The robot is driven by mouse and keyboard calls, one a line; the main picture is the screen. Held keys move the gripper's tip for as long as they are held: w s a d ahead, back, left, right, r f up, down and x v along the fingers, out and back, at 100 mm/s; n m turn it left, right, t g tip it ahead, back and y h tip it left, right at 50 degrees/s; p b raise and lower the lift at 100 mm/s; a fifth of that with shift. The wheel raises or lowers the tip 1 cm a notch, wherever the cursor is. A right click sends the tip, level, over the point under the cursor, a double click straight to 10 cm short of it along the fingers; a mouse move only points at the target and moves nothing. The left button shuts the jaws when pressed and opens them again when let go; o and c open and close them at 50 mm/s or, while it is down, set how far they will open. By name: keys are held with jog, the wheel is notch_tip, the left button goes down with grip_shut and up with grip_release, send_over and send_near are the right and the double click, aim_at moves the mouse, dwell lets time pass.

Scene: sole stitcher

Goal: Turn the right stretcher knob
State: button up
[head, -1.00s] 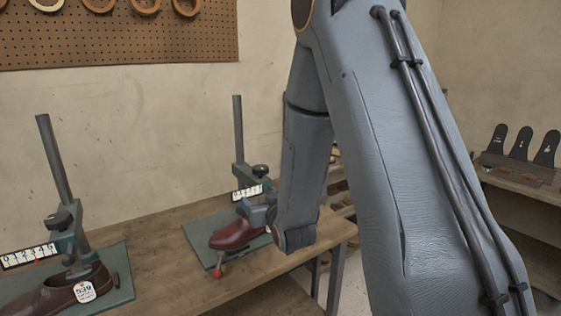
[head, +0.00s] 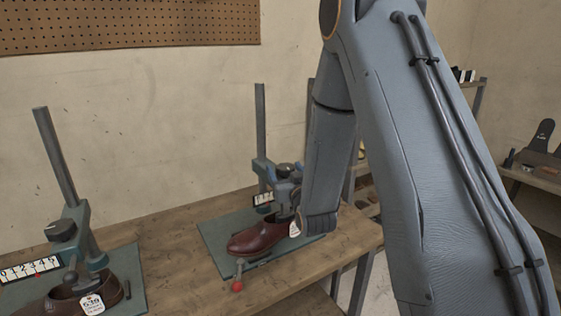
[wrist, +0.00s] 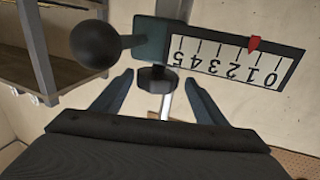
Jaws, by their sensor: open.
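The right stretcher (head: 261,130) stands on a green base with a brown shoe (head: 257,237) on it. My gripper (head: 291,182) is at its clamp head, partly hidden by my arm. In the wrist view my gripper (wrist: 158,77) is open, a finger on each side. A dark round knob (wrist: 157,80) shows between the fingertips, apart from both in the picture; depth is hard to judge. A black ball (wrist: 95,44) is beyond the left finger. The stretcher's scale (wrist: 235,65) appears upside down, its red pointer (wrist: 254,45) near the 1 and 0 end.
The left stretcher (head: 55,155), with its own brown shoe (head: 92,292), stands on the same wooden workbench (head: 190,275). A red-tipped handle (head: 238,285) sticks out at the right stretcher's front. Bare bench lies between the stretchers. Shelves (head: 530,178) are at the right.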

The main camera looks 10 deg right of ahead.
aim_at(284, 163)
jog(key=w, duration=0.2)
jog(key=w+p, duration=0.1)
jog(key=w, duration=0.1)
jog(key=shift+d, duration=0.25)
jog(key=shift+w+a, duration=0.1)
jog(key=shift+w, duration=0.75)
jog(key=shift+c, duration=0.3)
jog(key=c, duration=1)
jog(key=shift+d+f+m+h+b, duration=0.15)
jog(key=shift+m+h+b, duration=0.3)
jog(key=shift+h, duration=0.35)
jog(key=shift+d+r+m+h+b, duration=0.1)
jog(key=shift+m+h+b, duration=0.2)
jog(key=shift+m+h, duration=0.4)
jog(key=shift+s+d+m+g+h+b, duration=0.1)
jog(key=shift+d+m+g+h+b, duration=0.15)
jog(key=shift+m+h, duration=0.45)
jog(key=shift+s+d+m+g+h+b, duration=0.1)
jog(key=shift+d+m+g+h+b, duration=0.15)
jog(key=shift+h, duration=0.7)
jog(key=shift+d+m+g+h+b, duration=0.15)
jog(key=shift+m+g+h+b, duration=0.3)
jog(key=shift+h, duration=0.4)
